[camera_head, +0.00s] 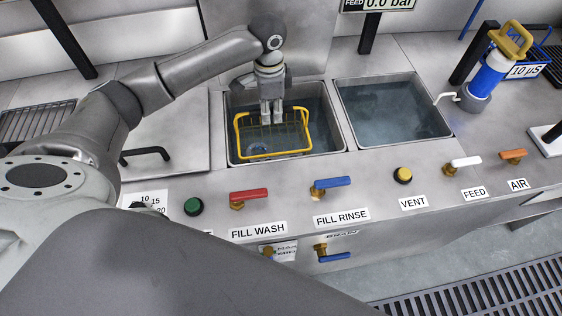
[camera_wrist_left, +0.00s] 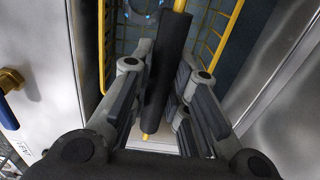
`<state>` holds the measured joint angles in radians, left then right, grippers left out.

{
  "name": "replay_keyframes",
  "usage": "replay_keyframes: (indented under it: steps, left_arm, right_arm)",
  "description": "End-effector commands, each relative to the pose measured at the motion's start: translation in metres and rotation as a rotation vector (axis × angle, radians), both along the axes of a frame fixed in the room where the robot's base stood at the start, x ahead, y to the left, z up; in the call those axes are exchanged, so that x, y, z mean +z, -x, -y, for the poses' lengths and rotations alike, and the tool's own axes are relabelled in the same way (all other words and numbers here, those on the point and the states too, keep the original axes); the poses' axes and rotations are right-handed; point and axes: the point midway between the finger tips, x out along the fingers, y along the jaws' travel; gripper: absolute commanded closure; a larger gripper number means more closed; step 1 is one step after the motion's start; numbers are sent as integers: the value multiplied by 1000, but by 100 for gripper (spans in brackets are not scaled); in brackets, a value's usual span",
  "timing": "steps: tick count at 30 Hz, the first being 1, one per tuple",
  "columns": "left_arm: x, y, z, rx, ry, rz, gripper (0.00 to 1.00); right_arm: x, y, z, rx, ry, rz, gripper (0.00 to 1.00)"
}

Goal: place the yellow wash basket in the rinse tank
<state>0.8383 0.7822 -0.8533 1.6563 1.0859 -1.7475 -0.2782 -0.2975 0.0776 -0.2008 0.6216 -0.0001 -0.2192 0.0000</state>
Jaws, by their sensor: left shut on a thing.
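The yellow wash basket (camera_head: 273,154), an open wire frame, is within the outline of the left of two open water tanks (camera_head: 228,140). Its yellow wires also show in the left wrist view (camera_wrist_left: 102,45). I cannot tell whether it rests on the tank bottom or hangs. My left gripper (camera_head: 271,119) points down over the basket. In the left wrist view its fingers close around the dark grip of the basket's handle (camera_wrist_left: 167,75). The tanks carry no name on themselves; a FILL RINSE label (camera_head: 341,217) is on the panel in front. My right gripper is out of view.
The second tank (camera_head: 395,110), right of a narrow divider, holds water and no basket. A closed lid with a black handle (camera_head: 146,153) lies to the left. Red (camera_head: 250,195) and blue (camera_head: 332,183) levers stick up along the front panel. A blue canister (camera_head: 487,76) stands at right.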

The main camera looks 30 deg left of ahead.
Motion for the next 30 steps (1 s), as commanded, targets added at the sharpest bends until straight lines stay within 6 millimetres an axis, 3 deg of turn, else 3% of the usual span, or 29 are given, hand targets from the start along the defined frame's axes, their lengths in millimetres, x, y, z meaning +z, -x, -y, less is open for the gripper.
replay_keyframes:
  steps: [5,15,30]
  left_arm:
    - [-11,-1,0,0,1,2,100]
    - [-62,0,0,1,0,0,100]
    - [-108,0,0,0,1,2,100]
  right_arm:
    - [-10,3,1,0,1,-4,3]
    - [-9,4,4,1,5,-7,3]
    - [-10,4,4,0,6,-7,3]
